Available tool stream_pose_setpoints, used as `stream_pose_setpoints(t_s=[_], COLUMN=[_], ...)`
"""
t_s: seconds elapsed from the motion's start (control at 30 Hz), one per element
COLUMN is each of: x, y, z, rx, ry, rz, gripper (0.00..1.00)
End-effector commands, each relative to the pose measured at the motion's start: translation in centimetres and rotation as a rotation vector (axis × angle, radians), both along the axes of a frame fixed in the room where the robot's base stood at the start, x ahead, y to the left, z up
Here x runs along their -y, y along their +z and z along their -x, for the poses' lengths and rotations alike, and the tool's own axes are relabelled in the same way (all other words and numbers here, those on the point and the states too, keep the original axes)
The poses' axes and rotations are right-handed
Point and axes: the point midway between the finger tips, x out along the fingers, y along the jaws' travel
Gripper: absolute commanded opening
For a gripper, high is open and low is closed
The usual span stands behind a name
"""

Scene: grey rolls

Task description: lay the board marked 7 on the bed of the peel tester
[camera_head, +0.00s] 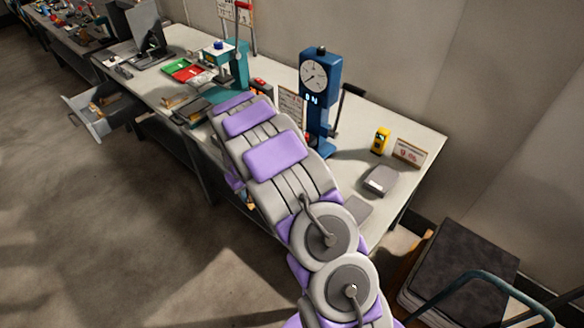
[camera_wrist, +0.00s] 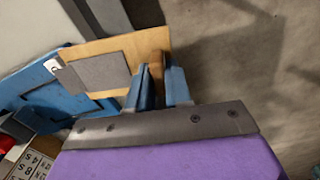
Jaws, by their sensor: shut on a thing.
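My gripper (camera_wrist: 160,85) is shut on the edge of a tan board (camera_wrist: 152,42) in the wrist view. The board carries a grey rectangular patch (camera_wrist: 100,72). A small white tag (camera_wrist: 53,66) with a dark mark shows at its left end, but I cannot read a 7. The board overlaps a blue metal part (camera_wrist: 35,85), which looks like the tester's base; I cannot tell whether they touch. In the head view, a blue stand with a round dial (camera_head: 318,78), apparently the peel tester, stands on the bench. My arm hides the gripper and board there.
The bench (camera_head: 425,135) holds a yellow meter (camera_head: 382,140), a small sign (camera_head: 410,152) and a grey box (camera_head: 380,180) right of the stand. A teal press (camera_head: 237,68) and red and green trays (camera_head: 188,70) are left. An open drawer (camera_head: 92,118) juts out.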

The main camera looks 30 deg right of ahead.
Motion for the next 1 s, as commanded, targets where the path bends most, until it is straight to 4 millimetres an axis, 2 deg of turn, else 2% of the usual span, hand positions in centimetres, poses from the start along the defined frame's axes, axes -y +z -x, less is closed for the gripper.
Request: stream_pose_setpoints(t_s=[0.03,0.23,0.4,0.53,0.63,0.77,1.0], x=[1.1,6.4,11.4,14.1,15.3,15.8,15.6], y=[0.7,3.1,5.0,6.1,6.4,6.1,2.3], z=[-1.7,-5.7,-7.6,-8.2,-8.4,-8.4,-8.3], rx=[0.011,0.011,0.010,0.008,0.005,0.003,-0.001], ry=[0.020,0.102,0.149,0.167,0.174,0.179,0.180], rz=[-0.001,0.001,-0.001,-0.001,-0.002,-0.002,-0.001], gripper=[0.00,0.00,0.00,0.00,0.00,0.00,0.00])
